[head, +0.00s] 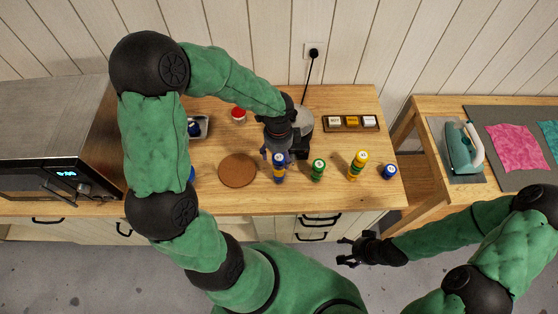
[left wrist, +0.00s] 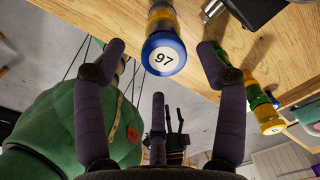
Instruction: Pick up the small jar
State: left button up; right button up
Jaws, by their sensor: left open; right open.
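My left gripper (head: 277,157) is open above the wooden counter, at a blue and yellow jar (head: 279,172). In the left wrist view the jar's round blue end (left wrist: 163,56), with a white disc marked 97, lies between the spread fingers (left wrist: 160,60), with gaps on both sides. The gripper partly hides the jar in the head view. A short blue jar (head: 389,172) stands near the counter's right end. Which one is the small jar, I cannot tell. My right gripper (head: 347,252) is open and empty in front of the counter, over the floor.
A green jar (head: 318,170) and a taller yellow and green jar (head: 357,165) stand to the right. A brown round mat (head: 238,171) lies left of my left gripper. A red-topped jar (head: 238,115), a dark tray (head: 351,124) of small blocks and a microwave (head: 50,140) stand nearby.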

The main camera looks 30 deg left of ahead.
aim_at(279, 157)
pick_arm(q)
jog(key=f, duration=0.4)
jog(key=shift+w+f, duration=0.15)
jog(key=shift+w, duration=0.15)
jog(key=c, duration=1.3)
